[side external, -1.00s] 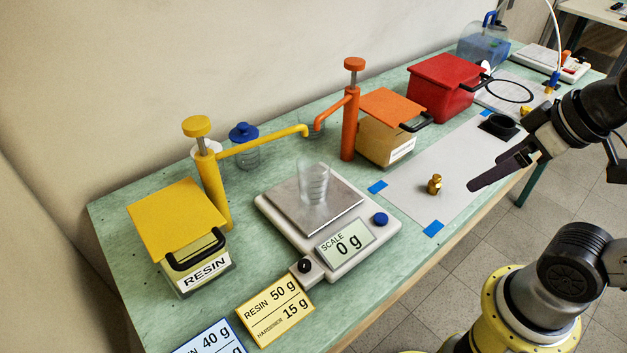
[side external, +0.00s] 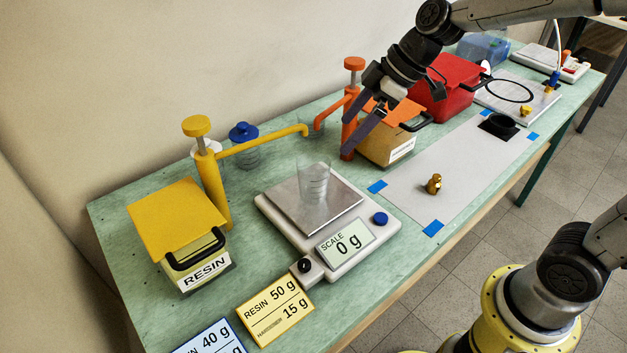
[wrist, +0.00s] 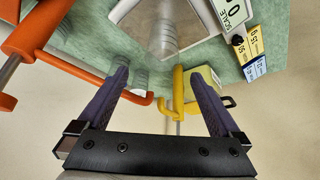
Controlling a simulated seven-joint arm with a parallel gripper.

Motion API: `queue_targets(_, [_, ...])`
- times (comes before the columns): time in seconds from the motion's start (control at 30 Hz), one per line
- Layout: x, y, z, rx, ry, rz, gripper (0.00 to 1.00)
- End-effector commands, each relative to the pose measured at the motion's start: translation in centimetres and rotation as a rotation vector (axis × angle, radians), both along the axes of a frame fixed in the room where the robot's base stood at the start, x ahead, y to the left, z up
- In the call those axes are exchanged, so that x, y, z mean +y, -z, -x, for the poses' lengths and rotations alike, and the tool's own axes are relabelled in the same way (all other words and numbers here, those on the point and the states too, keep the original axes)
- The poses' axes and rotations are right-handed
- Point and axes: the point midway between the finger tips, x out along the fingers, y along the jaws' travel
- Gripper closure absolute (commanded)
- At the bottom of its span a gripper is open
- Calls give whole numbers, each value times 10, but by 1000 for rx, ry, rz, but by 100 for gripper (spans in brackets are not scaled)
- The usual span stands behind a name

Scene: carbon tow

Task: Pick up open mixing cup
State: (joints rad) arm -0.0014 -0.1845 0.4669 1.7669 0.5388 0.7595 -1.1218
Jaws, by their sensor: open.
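The open mixing cup (side external: 314,183) is clear, graduated and upright on the metal plate of the scale (side external: 361,254), which reads 0 g. In the wrist view the cup (wrist: 164,38) shows faintly near the top centre, beyond my fingertips. My gripper (side external: 349,133) is open with nothing between its fingers. It hangs over the bench behind and to the right of the scale, in front of the orange pump, apart from the cup. In the wrist view my gripper (wrist: 160,75) has both purple fingers spread wide.
The yellow pump (side external: 209,185) and its spout stand left of the scale. The orange pump (side external: 348,130) and hardener box (side external: 390,106) are close to my gripper. A blue-lidded jar (side external: 243,143) stands behind. A brass piece (side external: 434,184) sits on the grey mat (side external: 460,165).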

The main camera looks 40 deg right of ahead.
Motion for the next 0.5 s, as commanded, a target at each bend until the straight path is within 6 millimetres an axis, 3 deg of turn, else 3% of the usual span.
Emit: queue_targets(0.5, [26, 73, -24, 27, -1, 2, 0])
